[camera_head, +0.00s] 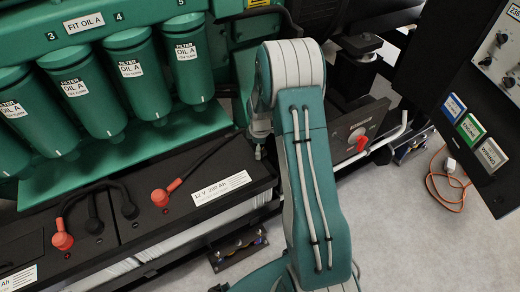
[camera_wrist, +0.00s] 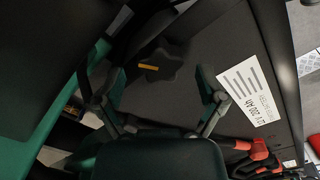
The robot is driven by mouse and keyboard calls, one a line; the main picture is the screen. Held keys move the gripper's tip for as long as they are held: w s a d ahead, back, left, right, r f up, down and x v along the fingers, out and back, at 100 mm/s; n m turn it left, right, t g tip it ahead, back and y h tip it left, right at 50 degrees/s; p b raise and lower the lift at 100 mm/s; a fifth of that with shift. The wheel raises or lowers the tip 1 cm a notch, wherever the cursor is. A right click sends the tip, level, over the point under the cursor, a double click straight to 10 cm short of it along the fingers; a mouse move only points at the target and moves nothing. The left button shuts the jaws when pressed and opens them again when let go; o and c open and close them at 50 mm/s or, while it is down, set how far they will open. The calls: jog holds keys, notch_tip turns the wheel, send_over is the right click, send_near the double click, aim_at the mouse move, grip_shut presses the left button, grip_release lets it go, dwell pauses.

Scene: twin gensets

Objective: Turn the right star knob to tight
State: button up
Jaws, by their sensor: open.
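A dark star knob (camera_wrist: 160,66) with a yellow mark on it shows in the wrist view, over the dark battery lid. My gripper (camera_wrist: 161,84) is open, with one fingertip to the left of the knob and one to the right. Gaps show on both sides of the knob, and nothing is held. The knob's height relative to the fingertips is hard to tell. In the head view my arm comes down over the right end of the battery box (camera_head: 150,222); I cannot make out the knob there, and my fingers are mostly hidden.
Several green oil filters (camera_head: 186,65) hang above the battery box on the left. Red battery terminals (camera_head: 160,197) with black cables stand on the lid. A panel with a red switch (camera_head: 361,140) is right of my arm. An orange cable (camera_head: 447,185) lies on the floor.

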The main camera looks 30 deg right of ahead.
jog(key=shift+f, duration=0.35)
jog(key=c, duration=1.1)
jog(key=shift+c, duration=0.2)
